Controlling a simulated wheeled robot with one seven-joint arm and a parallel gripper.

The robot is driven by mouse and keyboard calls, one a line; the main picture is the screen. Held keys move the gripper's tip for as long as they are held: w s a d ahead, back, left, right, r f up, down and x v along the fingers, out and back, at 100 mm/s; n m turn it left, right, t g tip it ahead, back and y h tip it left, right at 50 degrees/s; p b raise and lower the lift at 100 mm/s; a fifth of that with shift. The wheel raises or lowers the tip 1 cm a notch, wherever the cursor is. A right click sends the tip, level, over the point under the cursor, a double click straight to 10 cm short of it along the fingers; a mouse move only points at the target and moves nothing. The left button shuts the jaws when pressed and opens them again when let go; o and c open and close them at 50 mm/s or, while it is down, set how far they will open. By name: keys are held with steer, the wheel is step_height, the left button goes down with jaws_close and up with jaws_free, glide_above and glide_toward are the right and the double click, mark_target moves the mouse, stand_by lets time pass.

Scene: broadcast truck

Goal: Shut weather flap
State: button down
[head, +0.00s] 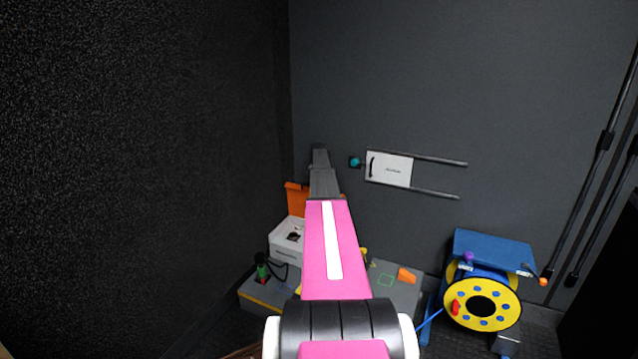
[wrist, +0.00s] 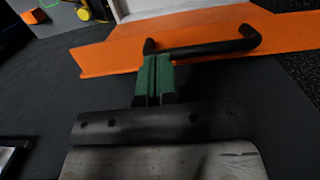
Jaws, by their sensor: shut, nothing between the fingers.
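An orange flap (head: 296,196) with a black bar handle stands raised beside a white box (head: 284,240), partly hidden behind my arm. In the wrist view the orange flap (wrist: 100,55) runs across the upper part, and its black handle (wrist: 215,46) shows on its face. My gripper (wrist: 152,62) has green fingertips that are shut together with nothing between them. They overlap the left end of the handle in that view; I cannot tell whether they touch it. In the head view the fingertips are hidden behind my arm.
A white sliding panel (head: 388,169) on rails and a teal knob (head: 355,162) are on the wall. A grey bench (head: 395,292) lies below, with an orange piece (head: 407,275) on it. A yellow cable reel (head: 481,306) stands at right. A dark wall is close on the left.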

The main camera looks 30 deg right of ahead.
steer(key=s+a+f+t+h, duration=0.3)
steer(key=s+a+f+h, duration=0.15)
steer(key=s+a, duration=0.5)
steer(key=s+a+f+t+h, duration=0.1)
steer(key=a+f, duration=0.2)
steer(key=f, duration=0.6)
steer(key=s+a+f+t+h, duration=0.1)
steer(key=a+f, duration=0.3)
steer(key=f, duration=0.5)
steer(key=s+a+f+t+h, duration=0.1)
steer(key=a+f, duration=0.3)
steer(key=f, duration=0.5)
steer(key=shift+s+a+f+h, duration=0.2)
steer(key=shift+s+f+h, duration=0.05)
steer(key=shift+s+h, duration=0.45)
